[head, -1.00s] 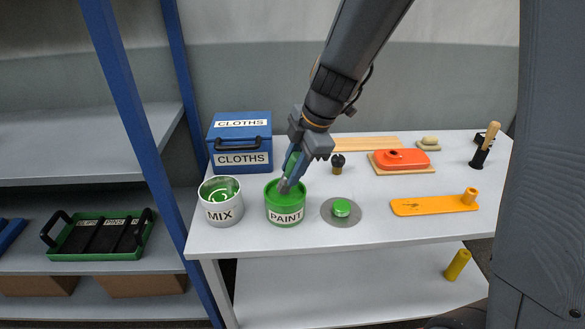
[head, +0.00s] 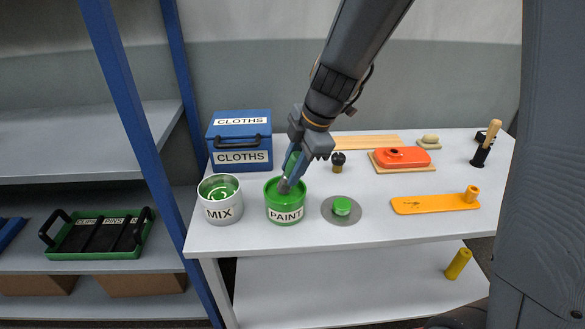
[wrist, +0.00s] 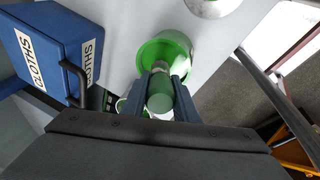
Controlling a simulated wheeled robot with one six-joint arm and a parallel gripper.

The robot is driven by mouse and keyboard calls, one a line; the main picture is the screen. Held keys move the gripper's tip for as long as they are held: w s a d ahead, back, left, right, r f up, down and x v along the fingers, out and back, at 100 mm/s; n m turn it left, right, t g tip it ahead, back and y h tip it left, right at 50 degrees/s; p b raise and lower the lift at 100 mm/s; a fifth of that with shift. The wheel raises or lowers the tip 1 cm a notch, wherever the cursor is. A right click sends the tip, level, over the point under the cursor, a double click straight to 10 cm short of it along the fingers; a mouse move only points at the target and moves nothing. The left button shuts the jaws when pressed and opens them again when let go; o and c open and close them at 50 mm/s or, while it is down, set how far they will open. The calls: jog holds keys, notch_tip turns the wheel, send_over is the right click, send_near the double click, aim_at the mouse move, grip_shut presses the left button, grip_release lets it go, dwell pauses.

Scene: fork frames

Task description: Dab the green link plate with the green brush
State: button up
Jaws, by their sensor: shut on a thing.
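My gripper (head: 289,182) is shut on the green brush (head: 293,160) and holds it tilted over the green PAINT pot (head: 285,213), with its lower end at or inside the mouth. In the wrist view, the brush's green handle (wrist: 160,95) is between my fingers, in front of the pot (wrist: 176,40); its tip is hidden. I see no green link plate. A flat orange plate (head: 430,204) with a raised round boss at its right end lies on the right of the table.
The white MIX pot (head: 220,212) stands close left of the paint pot. Behind are the blue CLOTHS box (head: 227,135), a small dark knobbed item (head: 338,162) and an orange-red block (head: 402,158). A blue shelf post (head: 128,130) rises at left. The table's front is mostly clear.

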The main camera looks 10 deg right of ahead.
jog(key=shift+s+f+b, duration=0.1)
jog(key=shift+f+b, duration=0.4)
jog(key=shift+b, duration=0.4)
dwell(2.4)
jog(key=shift+r, duration=0.1)
jog(key=shift+r+p, duration=1.75)
jog(key=shift+r, duration=1.8)
